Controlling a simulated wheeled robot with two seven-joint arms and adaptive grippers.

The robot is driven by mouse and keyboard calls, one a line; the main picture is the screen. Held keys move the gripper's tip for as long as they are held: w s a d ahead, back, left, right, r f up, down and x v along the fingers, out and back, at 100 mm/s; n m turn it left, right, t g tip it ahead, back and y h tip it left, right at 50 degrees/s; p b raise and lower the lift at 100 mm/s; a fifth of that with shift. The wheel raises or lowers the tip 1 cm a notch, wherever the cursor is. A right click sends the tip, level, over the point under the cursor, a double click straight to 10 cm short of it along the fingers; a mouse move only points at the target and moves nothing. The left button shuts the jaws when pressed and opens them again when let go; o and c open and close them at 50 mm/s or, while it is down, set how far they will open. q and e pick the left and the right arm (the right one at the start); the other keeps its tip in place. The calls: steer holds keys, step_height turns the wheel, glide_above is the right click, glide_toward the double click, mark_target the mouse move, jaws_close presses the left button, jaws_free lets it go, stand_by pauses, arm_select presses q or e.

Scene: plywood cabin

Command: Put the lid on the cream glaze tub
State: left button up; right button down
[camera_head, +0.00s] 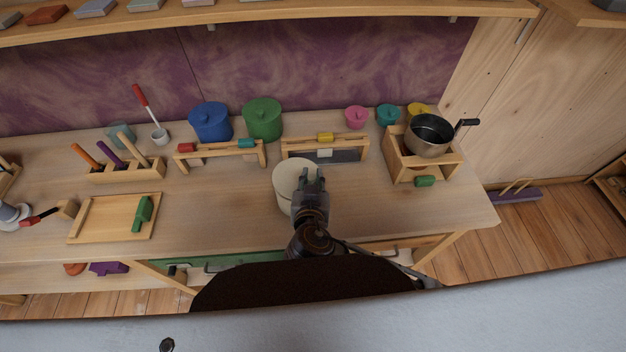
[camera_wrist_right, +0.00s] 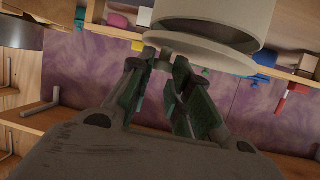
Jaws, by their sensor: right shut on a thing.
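The cream glaze tub (camera_head: 284,197) stands upright near the front middle of the bench. My right gripper (camera_head: 311,174) is over its right side in the head view and hides part of it. In the right wrist view, which is upside down, my right gripper (camera_wrist_right: 166,50) is shut on a pale lid (camera_wrist_right: 205,54) close to the cream tub (camera_wrist_right: 255,14). A dark band shows between tub and lid; I cannot tell whether they touch. My left gripper is not in view.
Behind stand a blue pot (camera_head: 210,124), a green pot (camera_head: 262,120) and low wooden racks (camera_head: 352,155). A steel saucepan (camera_head: 430,136) sits on a wooden box at right. A tray (camera_head: 85,222) lies left. The bench right of the tub is clear.

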steer(key=shift+f+b, duration=0.55)
steer(key=shift+f, duration=0.25)
stand_by(1.1)
steer(key=c, duration=1.2)
jaws_free()
steer(key=shift+c, duration=0.2)
steer(key=v, duration=0.7)
steer(key=shift+s+r, duration=0.15)
steer(key=shift+s, duration=0.15)
steer(key=shift+a, duration=0.1)
